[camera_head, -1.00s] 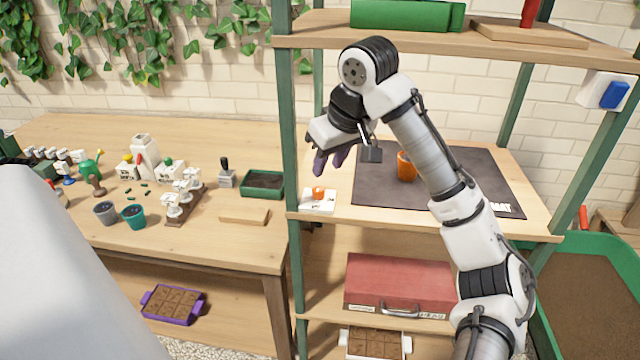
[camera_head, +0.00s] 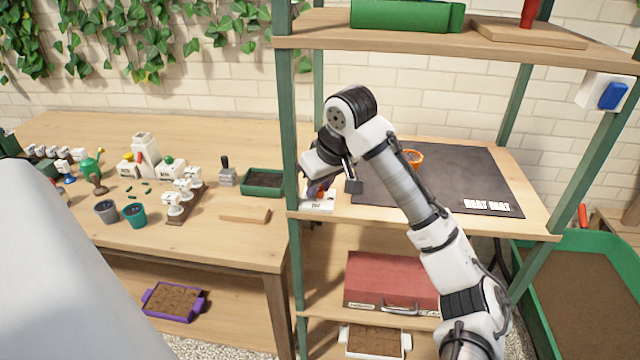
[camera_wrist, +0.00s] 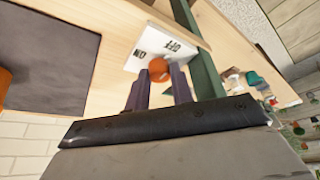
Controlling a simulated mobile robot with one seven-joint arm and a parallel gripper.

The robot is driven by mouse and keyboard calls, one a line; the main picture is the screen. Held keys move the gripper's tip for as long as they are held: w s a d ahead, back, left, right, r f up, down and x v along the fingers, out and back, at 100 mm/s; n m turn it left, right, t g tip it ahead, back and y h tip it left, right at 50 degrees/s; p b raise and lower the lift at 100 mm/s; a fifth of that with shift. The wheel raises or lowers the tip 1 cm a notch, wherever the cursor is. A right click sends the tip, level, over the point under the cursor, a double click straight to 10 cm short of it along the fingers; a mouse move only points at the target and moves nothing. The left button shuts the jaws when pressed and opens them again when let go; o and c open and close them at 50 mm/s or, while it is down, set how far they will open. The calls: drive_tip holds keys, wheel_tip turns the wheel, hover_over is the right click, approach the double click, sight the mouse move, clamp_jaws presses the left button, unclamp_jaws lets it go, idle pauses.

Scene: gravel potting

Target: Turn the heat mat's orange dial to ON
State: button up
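The white control box (camera_head: 318,204) sits at the front left of the middle shelf, beside the black heat mat (camera_head: 465,175). In the wrist view, the box (camera_wrist: 146,48) carries the words ON and OFF, with the orange dial (camera_wrist: 159,68) near its edge. Which way the dial points cannot be told. My gripper (camera_wrist: 160,80) is open, its two purple fingers apart, with the dial at the gap between their tips. Contact cannot be told. In the head view, my gripper (camera_head: 317,191) is low over the box and mostly hides the dial.
A green shelf post (camera_head: 290,130) stands close left of my gripper. An orange pot (camera_head: 412,158) stands on the mat, partly behind my arm. The upper shelf (camera_head: 450,42) overhangs the back. A red case (camera_head: 390,280) lies on the shelf below. The workbench (camera_head: 130,235) at left holds pots and tools.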

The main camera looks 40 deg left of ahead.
clamp_jaws()
drive_tip(key=shift+p, duration=0.35)
drive_tip(key=shift+r+n+g+p, duration=0.15)
drive_tip(key=shift+n+g+p, duration=0.35)
drive_tip(key=shift+n+p, duration=0.45)
drive_tip(key=n+g+p, duration=0.1)
drive_tip(key=n, duration=0.1)
drive_tip(key=n+p, duration=0.2)
drive_tip(key=n, duration=0.1)
drive_tip(key=shift+w+g, duration=0.15)
drive_tip(key=shift+g, duration=0.25)
drive_tip(key=n+g+p, duration=0.1)
drive_tip(key=n+p, duration=0.1)
drive_tip(key=n, duration=0.1)
drive_tip(key=shift+w+a+r+n+h+p, duration=0.1)
drive_tip(key=shift+n+h+p, duration=0.2)
drive_tip(key=shift+h, duration=0.1)
drive_tip(key=n+h+p, duration=0.1)
drive_tip(key=n+p, duration=0.1)
drive_tip(key=n, duration=0.1)
drive_tip(key=shift+w+n+g, duration=0.1)
drive_tip(key=shift+n+g, duration=0.15)
drive_tip(key=shift+g, duration=0.15)
drive_tip(key=shift+a+f+n+g+h, duration=0.15)
drive_tip(key=shift+n+h, duration=0.25)
drive_tip(key=shift+n, duration=0.55)
drive_tip(key=shift+f+n+g+h, duration=0.15)
drive_tip(key=shift+n+h, duration=0.25)
drive_tip(key=shift+n, duration=0.55)
